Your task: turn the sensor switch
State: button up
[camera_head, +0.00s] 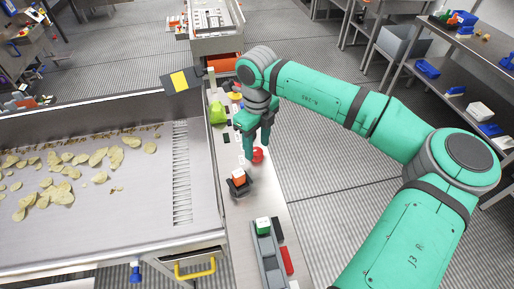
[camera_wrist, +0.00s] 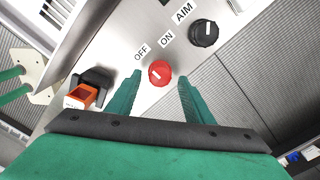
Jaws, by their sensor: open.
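A round red knob (camera_wrist: 160,73) with a white pointer mark sits on a pale metal panel (camera_wrist: 122,45). OFF and ON labels are printed just above it in the wrist view. The red knob (camera_head: 258,155) also shows in the head view, just below my gripper (camera_head: 255,140). In the wrist view my gripper (camera_wrist: 161,84) is open, with one green finger on each side of the red knob. The fingers appear apart from it, and I cannot tell their exact height above the panel. A black knob (camera_wrist: 204,33) with a white mark stands beside the AIM label.
An orange-and-white rocker switch in a black housing (camera_wrist: 84,96) stands close to the left finger. A metal tray of chips (camera_head: 100,215) lies left of the panel. Grated floor lies to the right.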

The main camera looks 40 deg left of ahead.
aim_at(257, 151)
notch_tip(257, 151, up, 9)
jog(key=shift+f, duration=0.15)
dwell(0.7)
